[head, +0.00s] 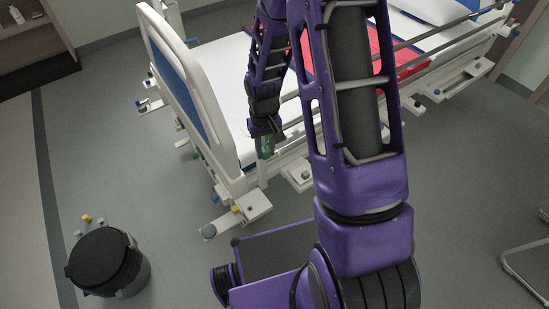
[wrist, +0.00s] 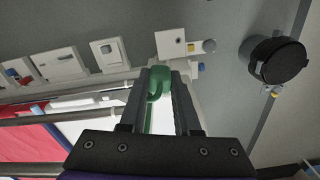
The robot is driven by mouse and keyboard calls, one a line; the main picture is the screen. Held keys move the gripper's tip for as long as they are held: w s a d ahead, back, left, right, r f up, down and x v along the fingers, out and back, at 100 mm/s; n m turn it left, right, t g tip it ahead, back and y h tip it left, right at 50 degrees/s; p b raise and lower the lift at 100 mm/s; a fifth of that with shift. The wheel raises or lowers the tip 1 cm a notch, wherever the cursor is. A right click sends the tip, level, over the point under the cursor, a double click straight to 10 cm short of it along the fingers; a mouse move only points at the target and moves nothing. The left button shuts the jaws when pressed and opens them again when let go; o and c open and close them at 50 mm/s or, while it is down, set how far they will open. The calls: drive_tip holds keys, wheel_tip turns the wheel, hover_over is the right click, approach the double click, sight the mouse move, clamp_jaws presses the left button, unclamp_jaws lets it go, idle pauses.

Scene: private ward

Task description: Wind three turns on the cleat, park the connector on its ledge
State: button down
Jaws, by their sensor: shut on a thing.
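My gripper (head: 265,138) is shut on a small rounded green piece (head: 266,148), which looks like the connector. In the wrist view my gripper (wrist: 161,78) shows dark fingers on both sides of the green piece (wrist: 158,82), and a thin green strip runs from it toward the palm. My gripper is beside the bed, near its foot end and side rail. I cannot make out the cleat or the ledge in either view; my arm hides part of the bed's side.
The bed (head: 219,128) has a white and blue end board, long side rails and a red cover (head: 412,62). White feet and brackets (head: 240,211) stick out low. A black bin (head: 107,262) stands at the lower left. The floor between bin and bed is mostly clear.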

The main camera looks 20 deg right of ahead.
drive_tip(key=w+d+f+b, duration=0.25)
drive_tip(key=f+b, duration=0.55)
drive_tip(key=f, duration=0.4)
drive_tip(key=w+d+r+p, duration=0.1)
drive_tip(key=d+r+p, duration=0.2)
drive_tip(key=d, duration=0.3)
drive_tip(key=shift+w+d+r, duration=0.25)
drive_tip(key=shift+w+r, duration=0.05)
drive_tip(key=shift+r, duration=0.4)
drive_tip(key=shift+s, duration=0.1)
drive_tip(key=s+d, duration=0.2)
drive_tip(key=s, duration=0.4)
drive_tip(key=shift+s, duration=0.25)
